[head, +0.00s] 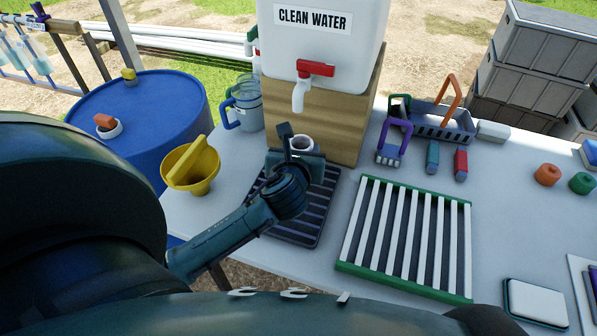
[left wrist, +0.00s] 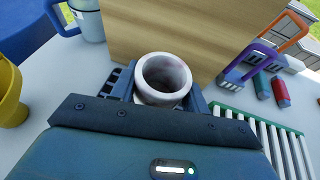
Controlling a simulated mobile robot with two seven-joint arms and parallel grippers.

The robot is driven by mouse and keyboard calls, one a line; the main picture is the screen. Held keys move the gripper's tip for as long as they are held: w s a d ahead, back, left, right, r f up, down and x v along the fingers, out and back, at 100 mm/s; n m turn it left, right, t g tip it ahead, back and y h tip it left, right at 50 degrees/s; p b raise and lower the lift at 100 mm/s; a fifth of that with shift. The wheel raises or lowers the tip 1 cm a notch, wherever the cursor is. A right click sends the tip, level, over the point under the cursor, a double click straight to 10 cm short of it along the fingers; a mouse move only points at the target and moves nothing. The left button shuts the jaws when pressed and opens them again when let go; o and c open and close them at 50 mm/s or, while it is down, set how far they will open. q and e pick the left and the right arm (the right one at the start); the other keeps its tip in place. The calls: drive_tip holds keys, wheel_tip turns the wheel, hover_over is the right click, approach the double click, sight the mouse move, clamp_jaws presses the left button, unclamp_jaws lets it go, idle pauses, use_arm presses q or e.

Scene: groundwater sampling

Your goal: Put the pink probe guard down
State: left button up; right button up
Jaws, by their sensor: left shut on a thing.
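The probe guard is a pale, pinkish-white hollow cup with a thick round rim; its rim (head: 301,143) shows in the head view, just behind my left gripper (head: 297,158). In the left wrist view the guard (left wrist: 163,72) stands between the two fingers of my left gripper (left wrist: 160,98), its open mouth toward the camera. The gripper is shut on it. They are over the dark slatted tray (head: 313,222) in front of the wooden stand. The guard's lower end is hidden, so I cannot tell whether it touches the tray. My right gripper is not in view.
The wooden stand (head: 340,130) with the clean water tank (head: 325,45) is close behind the gripper. A yellow funnel (head: 203,187) and a jug (head: 246,105) stand at the left. A green-framed white rack (head: 405,268) lies to the right.

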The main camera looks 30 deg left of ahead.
sight(298, 140)
use_arm(q)
drive_tip(key=shift+w+a+n+g+y, duration=0.5)
drive_tip(key=shift+w+a+n+y, duration=0.15)
drive_tip(key=shift+w+a, duration=0.5)
wheel_tip(298, 140, down, 5)
drive_tip(key=shift+f+b, duration=0.2)
drive_tip(key=shift+b, duration=0.25)
drive_tip(key=shift+f, duration=0.65)
wheel_tip(298, 140, down, 3)
drive_tip(key=shift+r+b, duration=0.15)
drive_tip(key=shift+b, duration=0.25)
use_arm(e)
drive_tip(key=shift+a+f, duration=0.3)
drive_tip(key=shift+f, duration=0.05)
use_arm(q)
drive_tip(key=o, duration=1.1)
drive_tip(key=shift+c, duration=0.2)
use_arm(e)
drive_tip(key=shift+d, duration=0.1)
